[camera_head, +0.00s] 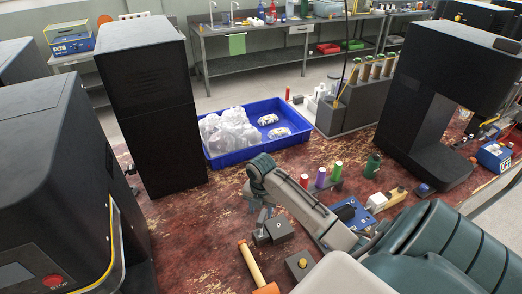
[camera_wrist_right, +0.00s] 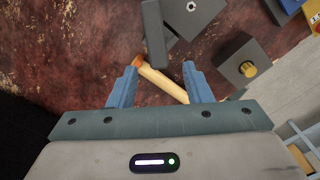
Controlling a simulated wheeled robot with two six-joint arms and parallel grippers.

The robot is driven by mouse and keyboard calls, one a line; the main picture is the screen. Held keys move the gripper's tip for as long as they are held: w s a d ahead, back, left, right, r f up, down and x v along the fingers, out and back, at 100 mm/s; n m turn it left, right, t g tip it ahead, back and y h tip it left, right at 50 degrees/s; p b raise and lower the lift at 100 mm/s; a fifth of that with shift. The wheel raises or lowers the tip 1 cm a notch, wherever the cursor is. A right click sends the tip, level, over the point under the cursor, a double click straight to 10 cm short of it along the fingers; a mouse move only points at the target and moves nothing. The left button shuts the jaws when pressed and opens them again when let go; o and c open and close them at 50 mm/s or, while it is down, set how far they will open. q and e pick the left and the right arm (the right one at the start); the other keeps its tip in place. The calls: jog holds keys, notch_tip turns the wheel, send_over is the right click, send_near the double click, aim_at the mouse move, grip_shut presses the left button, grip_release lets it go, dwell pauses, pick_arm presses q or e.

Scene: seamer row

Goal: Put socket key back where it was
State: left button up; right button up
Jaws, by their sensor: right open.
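No piece in view can be told for certain as the socket key. My right gripper (camera_head: 258,207) hangs over the worn red table, its arm coming in from the right. In the right wrist view my right gripper (camera_wrist_right: 156,84) has its two blue fingers apart with nothing held between them. Beyond them lies a wooden-handled tool (camera_wrist_right: 160,81), with an orange end in the head view (camera_head: 252,265). Beside it are a grey block with a hole (camera_wrist_right: 190,10) and a dark grey bar (camera_wrist_right: 155,35). My left gripper is not in view.
A grey block with a yellow knob (camera_head: 300,263) stands right of the wooden-handled tool. Red, purple and green cylinders (camera_head: 321,177) and a blue block (camera_head: 352,213) stand further right. A blue crate (camera_head: 235,157) holding clear bags is behind. Black machines (camera_head: 150,100) stand left and right (camera_head: 440,90).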

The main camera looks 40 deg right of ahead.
notch_tip(320, 180, up, 5)
jog(key=shift+f+b, duration=0.15)
jog(key=shift+b, duration=0.3)
jog(key=shift+s+f, duration=0.1)
